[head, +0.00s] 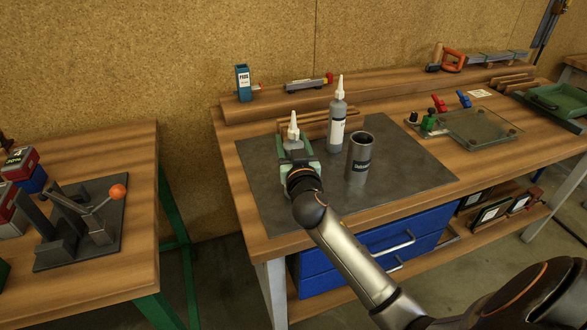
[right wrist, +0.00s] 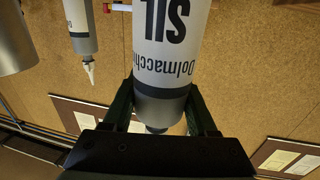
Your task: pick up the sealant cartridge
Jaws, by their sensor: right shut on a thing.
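My right gripper (head: 297,163) is shut on a grey sealant cartridge (head: 293,142) with a white nozzle, at the left of the dark mat on the bench. In the head view the gripper hides most of its body, so I cannot tell whether its base touches the mat. The right wrist view is upside down: the cartridge (right wrist: 170,65), with a white "SIL" label, sits between the two jaws (right wrist: 160,110), gripped on a grey band near its nozzle end. A second cartridge (head: 338,125) stands upright to the right. My left gripper is not in view.
A metal cylinder (head: 359,158) stands close to the right of my gripper. A raised wooden shelf (head: 380,89) runs along the back, with a blue box (head: 242,83). A glass plate fixture (head: 482,133) lies at right. The mat's front right (head: 405,180) is clear.

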